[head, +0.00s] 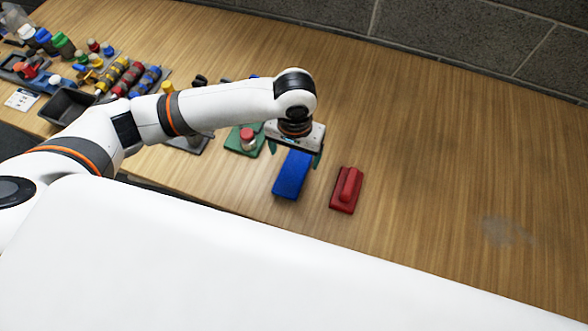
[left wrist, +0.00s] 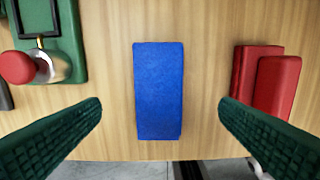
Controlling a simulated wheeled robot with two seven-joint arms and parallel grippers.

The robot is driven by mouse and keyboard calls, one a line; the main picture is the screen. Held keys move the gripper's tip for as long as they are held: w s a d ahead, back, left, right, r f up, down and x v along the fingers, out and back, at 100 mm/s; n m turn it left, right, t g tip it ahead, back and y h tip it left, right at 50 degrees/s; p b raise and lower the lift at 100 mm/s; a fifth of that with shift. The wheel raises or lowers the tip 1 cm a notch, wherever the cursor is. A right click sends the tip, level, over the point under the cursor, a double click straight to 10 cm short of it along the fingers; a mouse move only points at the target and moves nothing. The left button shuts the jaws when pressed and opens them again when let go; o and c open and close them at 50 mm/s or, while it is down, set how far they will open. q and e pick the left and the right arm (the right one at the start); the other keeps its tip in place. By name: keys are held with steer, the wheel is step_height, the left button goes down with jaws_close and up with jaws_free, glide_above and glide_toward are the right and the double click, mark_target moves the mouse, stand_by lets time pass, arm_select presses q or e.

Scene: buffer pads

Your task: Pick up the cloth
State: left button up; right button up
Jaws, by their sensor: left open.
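The blue cloth (head: 291,176) is a folded rectangular block lying on the wooden table near its front edge. My left gripper (head: 296,155) is above the far end of the cloth in the head view. In the left wrist view the cloth (left wrist: 158,92) lies upright in the picture, between and beyond the two green fingertips. The left gripper (left wrist: 160,118) is open, with a finger on each side and clear gaps to the cloth. Nothing is between the fingers' pads. My right gripper is not in view.
A red block with a handle (head: 346,190) lies right of the cloth. A green base with a red-topped knob (head: 246,138) stands to the left. Several tools and bottles fill the table's far left. A grey smudge (head: 508,232) marks the otherwise clear right side.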

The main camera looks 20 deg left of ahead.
mark_target(294, 170)
arm_select(q)
steer(key=shift+f, duration=0.8)
step_height(294, 170, down, 4)
steer(key=shift+s+f+p, duration=0.1)
steer(key=shift+f+p, duration=0.1)
steer(key=shift+p, duration=0.1)
steer(key=shift+f, duration=0.45)
steer(key=c, duration=1.1)
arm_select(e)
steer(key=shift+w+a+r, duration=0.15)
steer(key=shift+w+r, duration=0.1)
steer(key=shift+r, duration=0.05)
